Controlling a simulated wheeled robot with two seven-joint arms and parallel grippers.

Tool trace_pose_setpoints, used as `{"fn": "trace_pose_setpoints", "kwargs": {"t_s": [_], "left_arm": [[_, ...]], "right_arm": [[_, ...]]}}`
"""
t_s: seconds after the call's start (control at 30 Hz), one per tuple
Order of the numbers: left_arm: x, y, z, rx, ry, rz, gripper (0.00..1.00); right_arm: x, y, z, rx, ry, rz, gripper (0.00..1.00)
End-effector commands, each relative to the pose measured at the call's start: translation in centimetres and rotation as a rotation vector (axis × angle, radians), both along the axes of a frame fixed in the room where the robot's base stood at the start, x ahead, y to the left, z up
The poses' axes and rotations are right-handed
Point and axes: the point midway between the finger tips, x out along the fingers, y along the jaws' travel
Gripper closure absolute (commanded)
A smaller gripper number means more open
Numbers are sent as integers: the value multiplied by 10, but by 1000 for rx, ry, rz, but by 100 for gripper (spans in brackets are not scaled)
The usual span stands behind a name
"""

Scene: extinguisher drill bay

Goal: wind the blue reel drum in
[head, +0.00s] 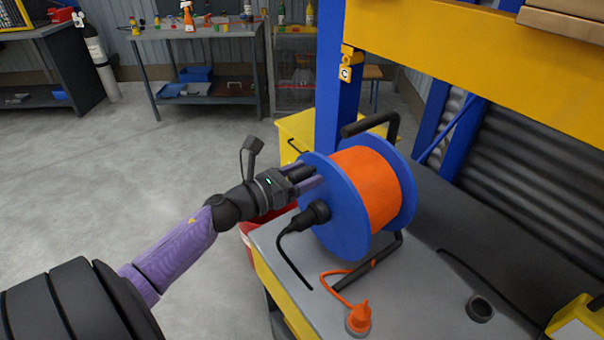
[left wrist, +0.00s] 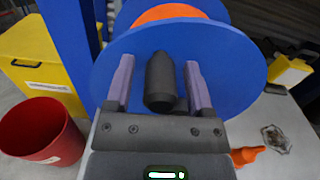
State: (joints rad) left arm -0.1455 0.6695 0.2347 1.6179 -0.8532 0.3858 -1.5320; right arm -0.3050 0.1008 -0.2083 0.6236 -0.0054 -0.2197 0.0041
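The reel drum (head: 345,222) has blue side discs and orange cable (head: 375,185) wound on it. It stands on a black tube frame (head: 372,262) on the grey bench top. A black knob (left wrist: 160,80) sticks out from the drum's near disc. My left gripper (head: 308,180) is at this disc. In the left wrist view its purple fingers (left wrist: 159,88) stand on both sides of the knob, with a visible gap on each side. A black plug-like part (head: 312,214) with a black cord sits lower on the disc. My right gripper is not in view.
An orange plug (head: 358,318) on an orange cord lies on the bench top (head: 425,300) in front of the reel. A blue post (head: 338,105) rises behind the reel. A red bin (left wrist: 40,130) and yellow cabinet (left wrist: 45,65) stand beside the bench. The floor at left is clear.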

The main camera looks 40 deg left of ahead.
Motion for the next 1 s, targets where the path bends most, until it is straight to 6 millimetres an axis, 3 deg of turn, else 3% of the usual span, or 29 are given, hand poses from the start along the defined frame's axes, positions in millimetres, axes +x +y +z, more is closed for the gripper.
{"fn": "trace_pose_setpoints", "kwargs": {"t_s": [0.03,0.3,1.0], "left_arm": [[0,0,0,0,0,0,44],[0,0,0,0,0,0,100],[0,0,0,0,0,0,100]], "right_arm": [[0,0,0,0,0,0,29],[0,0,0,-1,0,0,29],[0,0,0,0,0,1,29]]}}
